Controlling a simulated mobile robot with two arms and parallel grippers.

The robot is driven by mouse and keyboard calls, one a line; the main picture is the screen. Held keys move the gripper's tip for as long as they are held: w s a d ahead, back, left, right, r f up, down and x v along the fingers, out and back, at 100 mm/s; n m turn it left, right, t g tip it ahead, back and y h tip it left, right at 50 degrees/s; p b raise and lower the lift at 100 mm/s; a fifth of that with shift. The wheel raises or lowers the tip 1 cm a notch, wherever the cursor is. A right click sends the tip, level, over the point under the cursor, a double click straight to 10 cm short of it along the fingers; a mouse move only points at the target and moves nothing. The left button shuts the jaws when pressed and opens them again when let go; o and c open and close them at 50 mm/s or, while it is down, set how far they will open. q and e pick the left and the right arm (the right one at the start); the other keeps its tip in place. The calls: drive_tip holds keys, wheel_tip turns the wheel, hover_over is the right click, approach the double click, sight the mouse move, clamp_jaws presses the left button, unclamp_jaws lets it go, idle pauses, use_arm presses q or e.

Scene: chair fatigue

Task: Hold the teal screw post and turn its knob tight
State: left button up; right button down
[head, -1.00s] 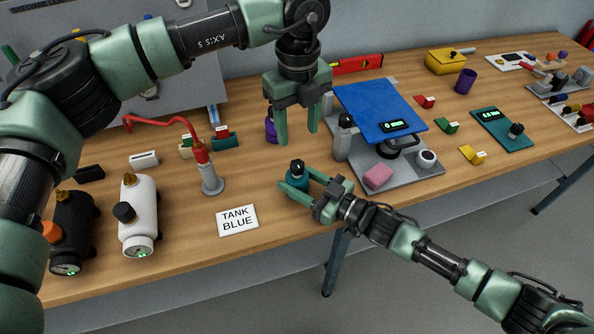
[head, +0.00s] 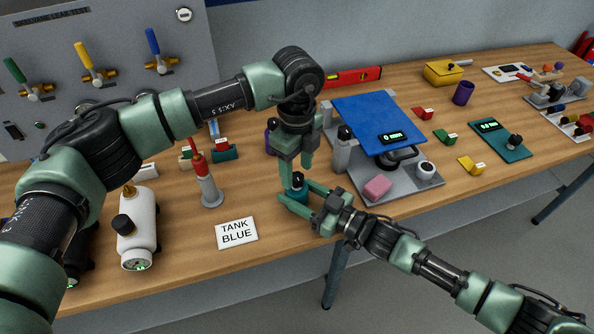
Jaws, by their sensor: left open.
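The teal screw post (head: 298,192) stands near the front edge of the table, with a black knob (head: 297,178) on top. My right gripper (head: 297,192) comes in from the front right, low over the table. Its two fingers are on either side of the post and look closed on its body. My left gripper (head: 297,176) points down from above, directly over the post. Its fingers are apart, with the tips around knob height. They partly hide the knob, and I cannot tell whether they touch it.
A TANK BLUE card (head: 237,233) lies left of the post. A grey stand with a red top (head: 207,187) and a white canister (head: 137,230) are further left.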

use_arm(q)
drive_tip(key=shift+f, duration=0.7)
clamp_jaws()
